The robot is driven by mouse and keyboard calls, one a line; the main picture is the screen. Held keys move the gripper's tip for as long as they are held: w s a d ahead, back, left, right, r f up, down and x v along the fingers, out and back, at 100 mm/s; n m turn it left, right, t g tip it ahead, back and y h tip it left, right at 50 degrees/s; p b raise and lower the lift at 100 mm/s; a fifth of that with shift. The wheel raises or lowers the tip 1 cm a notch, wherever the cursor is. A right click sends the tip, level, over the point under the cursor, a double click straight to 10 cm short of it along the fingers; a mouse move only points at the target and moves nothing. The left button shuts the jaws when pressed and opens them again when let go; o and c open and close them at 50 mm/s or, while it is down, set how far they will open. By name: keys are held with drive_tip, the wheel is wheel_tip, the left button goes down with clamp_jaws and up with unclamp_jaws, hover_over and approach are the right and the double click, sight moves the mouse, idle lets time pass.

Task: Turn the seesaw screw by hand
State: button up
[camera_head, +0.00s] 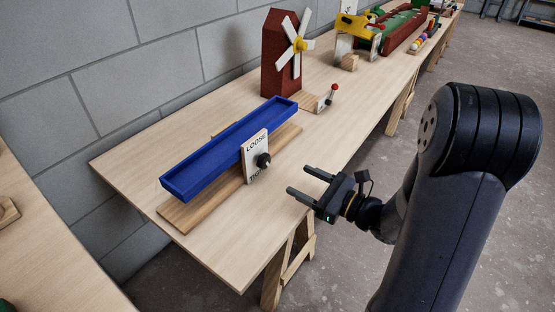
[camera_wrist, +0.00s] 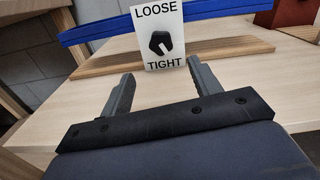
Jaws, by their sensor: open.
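The seesaw has a blue trough (camera_head: 230,148) on a wooden base (camera_head: 190,214), and the trough slopes down toward the left end. A white plate (camera_head: 250,172) on its front reads LOOSE at the top and TIGHT at the bottom. The black screw knob (camera_head: 263,160) sticks out from the plate; it also shows in the wrist view (camera_wrist: 160,42). My gripper (camera_head: 303,182) is open and empty, in front of the knob and apart from it.
A red windmill (camera_head: 282,52) with white sails stands behind the seesaw, with a red-knobbed lever (camera_head: 332,92) beside it. Farther along are a yellow toy (camera_head: 357,28) and a green and red trough (camera_head: 405,28). The bench top (camera_head: 235,240) is bare at the front.

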sight(267, 163)
drive_tip(key=b+x, duration=0.1)
drive_tip(key=x, duration=0.9)
drive_tip(key=shift+w+a+b, duration=0.25)
drive_tip(key=shift+w+b, duration=0.05)
drive_tip(key=shift+b, duration=0.1)
drive_tip(key=c, duration=1)
drive_tip(key=shift+r+m+p, duration=0.2)
drive_tip(key=shift+m+p, duration=0.8)
drive_tip(key=shift+m, duration=0.1)
drive_tip(key=shift+f+m+p, duration=0.2)
drive_tip(key=shift+m+p, duration=0.65)
drive_tip(key=shift+m, duration=0.55)
drive_tip(key=o, duration=1)
drive_tip(key=shift+s+d, duration=0.1)
